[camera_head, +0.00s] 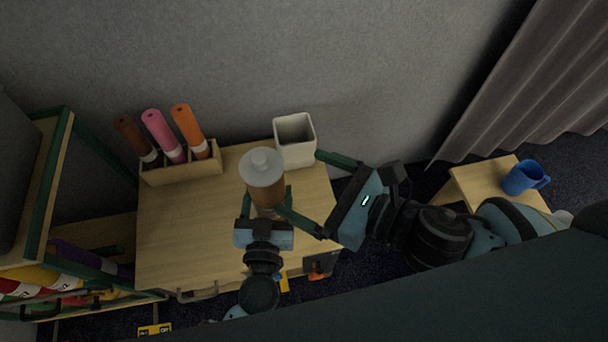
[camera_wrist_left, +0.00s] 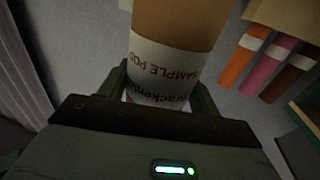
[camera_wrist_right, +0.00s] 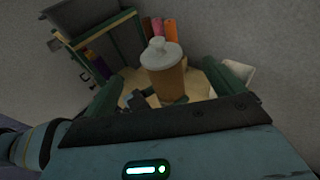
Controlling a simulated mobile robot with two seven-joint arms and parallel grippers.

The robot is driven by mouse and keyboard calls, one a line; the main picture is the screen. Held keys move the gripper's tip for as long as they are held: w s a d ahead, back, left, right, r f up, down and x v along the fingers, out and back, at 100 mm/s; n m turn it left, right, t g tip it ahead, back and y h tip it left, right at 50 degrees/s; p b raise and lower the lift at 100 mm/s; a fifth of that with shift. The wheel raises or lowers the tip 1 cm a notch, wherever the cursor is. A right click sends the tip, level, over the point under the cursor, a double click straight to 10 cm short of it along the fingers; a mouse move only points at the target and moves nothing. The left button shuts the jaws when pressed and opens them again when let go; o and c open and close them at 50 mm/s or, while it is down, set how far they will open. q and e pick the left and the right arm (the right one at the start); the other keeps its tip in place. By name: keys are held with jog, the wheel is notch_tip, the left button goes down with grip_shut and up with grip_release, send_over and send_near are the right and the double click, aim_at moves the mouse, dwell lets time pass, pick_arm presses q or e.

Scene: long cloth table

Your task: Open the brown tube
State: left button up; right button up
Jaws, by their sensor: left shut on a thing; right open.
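A brown tube (camera_head: 264,190) with a pale grey knobbed lid (camera_head: 262,162) stands upright above the table in the head view. The lid is on it. My left gripper (camera_head: 266,205) is shut on the tube's lower part from the front. In the left wrist view the tube (camera_wrist_left: 172,25) shows a white label reading "SAMPLE PO", partly cut off. My right gripper (camera_head: 299,182) is open, to the right of the tube, with its jaws facing it. In the right wrist view the lid (camera_wrist_right: 160,54) and tube (camera_wrist_right: 166,82) appear between the open fingers, beyond them.
A wooden rack (camera_head: 182,173) with brown, pink and orange rolls stands at the table's back left. A white square bin (camera_head: 295,141) stands behind the tube. A green-framed shelf (camera_head: 50,190) is at left. A blue mug (camera_head: 522,178) sits on a side table at right. The table's left part is clear.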

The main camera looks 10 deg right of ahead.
aim_at(262, 158)
jog(key=x, duration=1.2)
jog(key=shift+r, duration=0.1)
jog(key=shift+c, duration=0.2)
jog(key=c, duration=1.1)
jog(key=shift+c, duration=0.2)
jog(key=shift+r, duration=0.15)
jog(key=shift+r, duration=0.75)
jog(key=shift+r, duration=0.25)
